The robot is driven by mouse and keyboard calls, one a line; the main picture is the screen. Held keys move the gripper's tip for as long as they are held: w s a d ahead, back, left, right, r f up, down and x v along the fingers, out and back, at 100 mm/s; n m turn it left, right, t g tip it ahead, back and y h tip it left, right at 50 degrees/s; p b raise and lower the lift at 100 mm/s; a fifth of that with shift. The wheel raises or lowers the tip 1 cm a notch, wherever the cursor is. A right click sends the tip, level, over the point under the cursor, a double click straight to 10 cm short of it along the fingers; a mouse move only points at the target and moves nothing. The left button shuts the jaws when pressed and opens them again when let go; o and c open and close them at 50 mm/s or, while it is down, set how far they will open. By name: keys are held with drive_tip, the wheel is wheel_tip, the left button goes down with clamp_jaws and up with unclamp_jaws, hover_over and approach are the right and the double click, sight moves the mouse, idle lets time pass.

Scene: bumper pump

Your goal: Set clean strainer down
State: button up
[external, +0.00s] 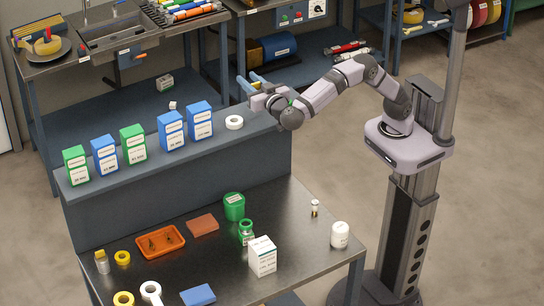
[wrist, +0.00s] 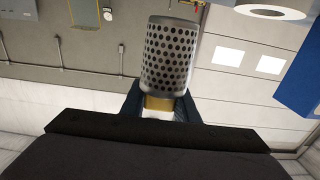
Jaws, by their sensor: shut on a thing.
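The strainer (wrist: 166,55) is a grey metal cylinder with rows of dark round holes, seen in the wrist view. My gripper (wrist: 160,106) is shut on its lower end, where a yellowish band shows between the fingers. In the external view my gripper (external: 252,84) is raised above the back of the grey shelf, near its right end. I cannot make out the strainer there; it is too small or hidden by the fingers.
The shelf (external: 190,172) bears several green and blue boxes (external: 171,130) and a white ring (external: 234,122) close below my gripper. The steel table (external: 200,262) in front holds an orange tray (external: 160,242), a green jar (external: 246,231) and a white carton (external: 262,256). Its front right has free room.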

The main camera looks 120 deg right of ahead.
wheel_tip(320, 180, up, 6)
drive_tip(key=b, duration=0.1)
drive_tip(key=shift+r, duration=0.15)
drive_tip(key=shift+s, duration=0.1)
